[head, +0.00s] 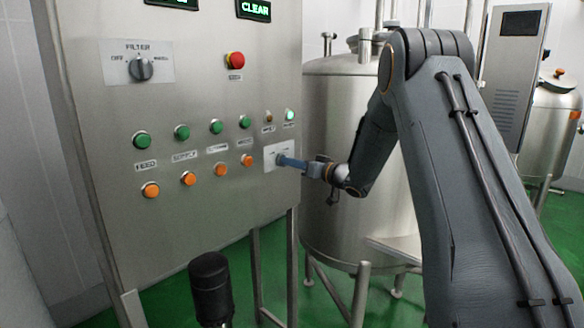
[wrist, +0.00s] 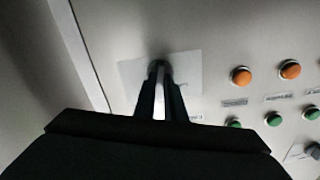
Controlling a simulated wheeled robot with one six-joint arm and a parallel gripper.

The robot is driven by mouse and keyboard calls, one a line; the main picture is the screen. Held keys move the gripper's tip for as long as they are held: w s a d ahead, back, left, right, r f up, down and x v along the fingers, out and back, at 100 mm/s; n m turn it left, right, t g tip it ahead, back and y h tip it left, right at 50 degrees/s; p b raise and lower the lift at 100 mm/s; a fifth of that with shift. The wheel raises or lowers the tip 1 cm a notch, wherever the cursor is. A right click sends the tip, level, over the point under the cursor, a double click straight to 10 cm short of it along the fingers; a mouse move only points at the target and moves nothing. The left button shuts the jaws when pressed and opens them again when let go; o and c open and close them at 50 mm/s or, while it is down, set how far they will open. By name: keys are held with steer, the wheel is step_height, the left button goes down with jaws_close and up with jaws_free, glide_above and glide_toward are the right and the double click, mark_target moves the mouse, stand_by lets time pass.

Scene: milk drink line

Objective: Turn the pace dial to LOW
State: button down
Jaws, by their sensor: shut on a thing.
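The pace dial (wrist: 157,64) is a small dark knob on a pale plate (wrist: 190,70) on the steel panel. In the head view the plate (head: 270,163) sits at the panel's lower right, and the dial is mostly hidden by my fingers. My gripper (head: 283,161) reaches it from the right; in the wrist view my gripper (wrist: 160,75) has its two dark fingers closed around the dial. The plate's markings are too blurred to read, so I cannot tell the dial's setting.
Green buttons (head: 182,132) and orange buttons (head: 188,178) stand in rows left of the plate. A red stop button (head: 235,60) and the FILTER dial (head: 141,69) are higher up. A steel tank (head: 342,150) stands behind my arm.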

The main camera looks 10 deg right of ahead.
steer(key=n+b, duration=0.8)
steer(key=n, duration=0.4)
steer(key=shift+b, duration=0.35)
steer(key=shift+n, duration=0.3)
steer(key=c, duration=1.8)
jaws_free()
steer(key=shift+a, duration=0.1)
steer(key=shift+s, duration=0.1)
steer(key=shift+b+v, duration=0.6)
steer(key=shift+v, duration=3.25)
